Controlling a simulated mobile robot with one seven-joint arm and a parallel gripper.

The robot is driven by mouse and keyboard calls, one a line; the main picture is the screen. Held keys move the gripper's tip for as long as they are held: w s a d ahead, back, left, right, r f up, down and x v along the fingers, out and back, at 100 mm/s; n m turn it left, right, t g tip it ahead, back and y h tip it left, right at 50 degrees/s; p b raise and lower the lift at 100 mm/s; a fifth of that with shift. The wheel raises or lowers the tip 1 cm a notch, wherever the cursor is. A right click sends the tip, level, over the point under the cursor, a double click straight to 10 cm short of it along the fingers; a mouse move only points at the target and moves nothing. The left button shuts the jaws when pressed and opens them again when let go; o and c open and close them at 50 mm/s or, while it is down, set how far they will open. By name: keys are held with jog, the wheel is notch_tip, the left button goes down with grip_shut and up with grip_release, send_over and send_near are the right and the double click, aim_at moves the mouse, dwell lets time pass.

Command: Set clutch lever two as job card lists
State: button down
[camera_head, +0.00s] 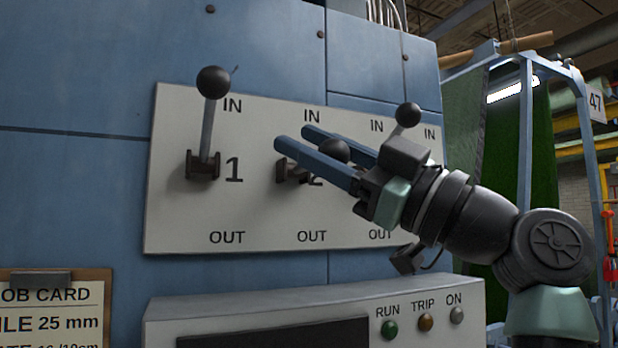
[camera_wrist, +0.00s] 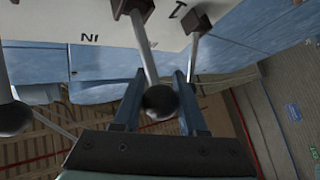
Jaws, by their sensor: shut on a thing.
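Clutch lever two has a black ball knob (camera_head: 335,150) and a dark pivot bracket (camera_head: 291,171) on the white panel. It stands out from the panel, roughly between IN and OUT. My gripper (camera_head: 294,138) reaches in from the right, its two blue fingers on either side of the knob and shut on it. The wrist view shows the knob (camera_wrist: 160,101) between the fingers, its shaft running to the bracket. The "2" label is partly hidden.
Lever one (camera_head: 208,130) stands up towards IN, left of my gripper. Another lever's knob (camera_head: 408,115) is raised close behind my gripper. Below the panel, a grey console (camera_head: 240,300) juts out with RUN, TRIP and ON lamps. A blue frame (camera_head: 590,170) stands at right.

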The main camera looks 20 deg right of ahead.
notch_tip(320, 180, down, 6)
jog(key=w+n+y+b, duration=0.1)
jog(key=n+y+b, duration=0.1)
jog(key=b, duration=0.4)
jog(key=shift+n+g+y, duration=0.3)
jog(key=shift+n+y, duration=0.1)
jog(key=shift+y, duration=0.1)
jog(key=shift+w+f+b, duration=0.1)
jog(key=shift+w+b, duration=0.05)
jog(key=shift+b, duration=0.15)
jog(key=shift+c, duration=2.3)
grip_release()
jog(key=shift+a, duration=0.15)
jog(key=shift+r, duration=0.2)
